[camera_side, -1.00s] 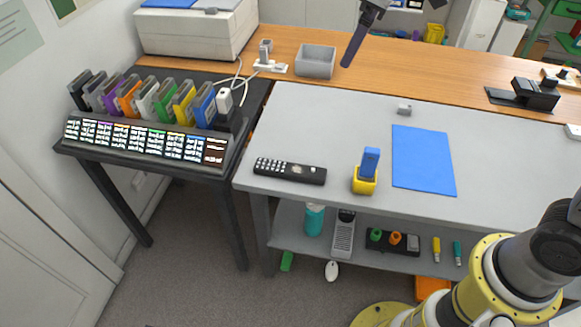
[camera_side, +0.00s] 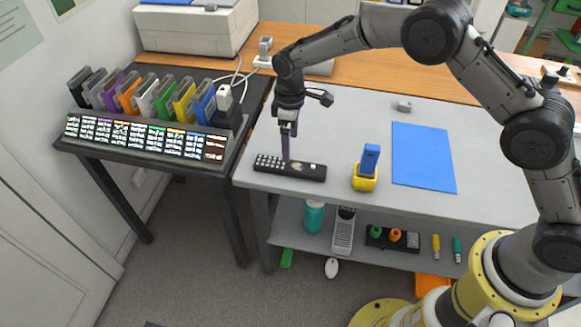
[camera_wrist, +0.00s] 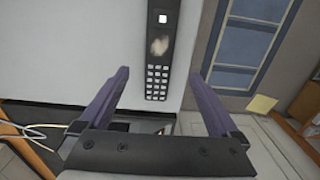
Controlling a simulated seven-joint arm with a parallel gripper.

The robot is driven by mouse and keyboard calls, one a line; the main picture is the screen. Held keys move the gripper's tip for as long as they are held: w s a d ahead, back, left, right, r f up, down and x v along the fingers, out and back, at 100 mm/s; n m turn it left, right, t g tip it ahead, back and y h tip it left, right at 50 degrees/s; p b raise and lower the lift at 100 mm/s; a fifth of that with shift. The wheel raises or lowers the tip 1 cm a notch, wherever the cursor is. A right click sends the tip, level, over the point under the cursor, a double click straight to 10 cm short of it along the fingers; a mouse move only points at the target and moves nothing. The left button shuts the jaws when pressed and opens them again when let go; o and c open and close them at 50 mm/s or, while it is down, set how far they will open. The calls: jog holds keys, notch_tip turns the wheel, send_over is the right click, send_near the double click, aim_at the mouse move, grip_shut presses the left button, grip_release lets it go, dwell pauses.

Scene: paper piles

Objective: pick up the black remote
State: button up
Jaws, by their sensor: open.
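The black remote (camera_side: 290,168) lies flat near the front left edge of the grey table (camera_side: 350,110). In the wrist view the remote (camera_wrist: 160,45) runs lengthwise up the picture, with its light keypad nearest me. My gripper (camera_side: 287,155) points down over the remote's middle in the side view. In the wrist view my gripper (camera_wrist: 165,75) is open, its two purple fingers spread to either side of the remote with nothing between them held. Whether the fingertips touch the remote or the table cannot be told.
A yellow holder with a blue block (camera_side: 367,170) stands to the right of the remote. A blue sheet (camera_side: 422,158) lies farther right, with a small grey block (camera_side: 404,106) behind. A black stand with several coloured holders (camera_side: 145,140) is to the left.

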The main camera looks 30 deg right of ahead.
aim_at(290, 165)
notch_tip(290, 165, down, 8)
jog(key=shift+f, duration=0.1)
dwell(0.4)
jog(key=shift+c, duration=0.3)
jog(key=shift+d, duration=0.1)
jog(key=c, duration=1.4)
jog(key=shift+w, duration=0.1)
grip_shut()
jog(key=shift+r, duration=0.2)
